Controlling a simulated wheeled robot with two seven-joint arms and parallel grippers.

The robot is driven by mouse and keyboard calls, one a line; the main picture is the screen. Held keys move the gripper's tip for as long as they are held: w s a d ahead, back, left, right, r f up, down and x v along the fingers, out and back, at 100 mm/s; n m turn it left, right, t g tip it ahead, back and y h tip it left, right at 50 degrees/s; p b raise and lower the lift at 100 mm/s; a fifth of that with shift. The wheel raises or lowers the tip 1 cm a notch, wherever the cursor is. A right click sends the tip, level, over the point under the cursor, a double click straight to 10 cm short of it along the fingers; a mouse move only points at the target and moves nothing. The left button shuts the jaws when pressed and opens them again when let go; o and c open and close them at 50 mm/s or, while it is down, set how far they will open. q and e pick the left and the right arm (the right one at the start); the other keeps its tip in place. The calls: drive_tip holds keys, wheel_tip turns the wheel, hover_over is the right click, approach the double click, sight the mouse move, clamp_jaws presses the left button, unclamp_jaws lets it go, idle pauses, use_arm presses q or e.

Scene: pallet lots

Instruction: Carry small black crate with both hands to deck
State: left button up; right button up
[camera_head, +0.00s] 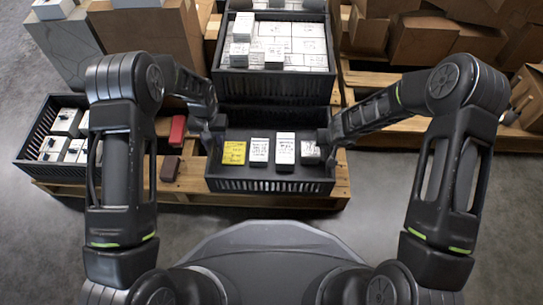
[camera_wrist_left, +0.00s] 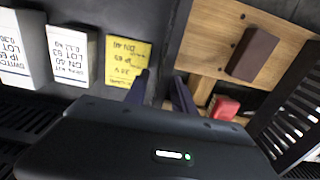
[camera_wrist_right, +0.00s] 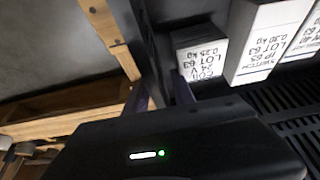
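The small black crate (camera_head: 270,186) with slatted walls is at the front of the wooden pallet deck (camera_head: 185,182), between my two hands. It holds a yellow labelled box (camera_head: 234,152) and several white labelled boxes (camera_head: 285,148). My left gripper (camera_wrist_left: 160,92) has a finger on each side of the crate's left wall, closed on it. My right gripper (camera_wrist_right: 158,95) straddles the right wall the same way. The fingertips are small in the head view. I cannot tell whether the crate rests on the deck or hangs just above it.
A larger black crate (camera_head: 275,77) full of white boxes stands right behind. Another black crate (camera_head: 37,130) with white boxes is at left. A red block (camera_head: 178,130) and a brown block (camera_head: 170,168) lie on the deck beside the crate. Cardboard boxes (camera_head: 422,40) fill the back right.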

use_arm(q)
wheel_tip(320, 180, up, 6)
drive_tip(key=shift+r, duration=0.15)
use_arm(e)
drive_tip(key=shift+r, duration=0.1)
idle(0.4)
drive_tip(key=v, duration=1.2)
drive_tip(key=shift+s, duration=0.1)
